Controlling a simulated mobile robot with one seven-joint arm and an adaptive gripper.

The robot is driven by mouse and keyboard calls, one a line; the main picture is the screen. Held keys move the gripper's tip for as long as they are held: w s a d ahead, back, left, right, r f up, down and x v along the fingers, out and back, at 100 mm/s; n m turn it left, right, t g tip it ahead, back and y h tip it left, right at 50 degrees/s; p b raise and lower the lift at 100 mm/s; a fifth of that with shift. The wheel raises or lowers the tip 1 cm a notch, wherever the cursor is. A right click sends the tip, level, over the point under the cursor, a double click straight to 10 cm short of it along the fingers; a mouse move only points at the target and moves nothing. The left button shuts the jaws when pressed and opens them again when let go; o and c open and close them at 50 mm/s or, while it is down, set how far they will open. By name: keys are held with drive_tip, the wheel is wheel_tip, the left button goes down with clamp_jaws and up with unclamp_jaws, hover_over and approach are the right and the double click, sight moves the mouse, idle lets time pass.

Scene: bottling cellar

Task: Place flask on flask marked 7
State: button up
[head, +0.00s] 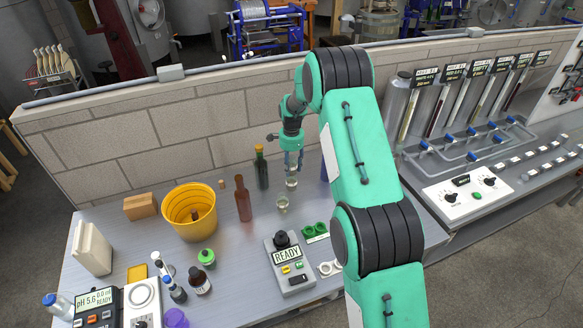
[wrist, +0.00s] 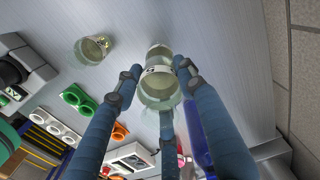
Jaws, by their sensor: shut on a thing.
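My gripper (head: 291,158) is shut on a clear glass flask (head: 291,182) near the back of the bench, in front of the brick wall. In the wrist view, its fingers (wrist: 157,80) close around the pale glass of the held flask (wrist: 160,92). A pale band with a dark mark shows on that glass, too small to read. Another small clear flask (head: 282,205) stands upright on the bench, in front and slightly left. It also shows in the wrist view (wrist: 92,48), apart from the fingers, with a mark I cannot read. Whether the held flask touches anything below is unclear.
A brown bottle (head: 243,200) and a dark green bottle (head: 262,168) stand left of my gripper. A yellow bucket (head: 189,225) is further left. A READY meter (head: 290,262) and a green holder (head: 315,232) lie in front. A blue object (wrist: 196,135) is close beside the fingers.

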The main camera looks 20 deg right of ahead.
drive_tip(key=shift+f, duration=0.25)
drive_tip(key=o, duration=1.2)
drive_tip(key=shift+o, duration=0.2)
drive_tip(key=shift+r, duration=0.1)
wheel_tip(320, 180, up, 12)
drive_tip(key=shift+r+p, duration=0.15)
drive_tip(key=shift+p, duration=0.2)
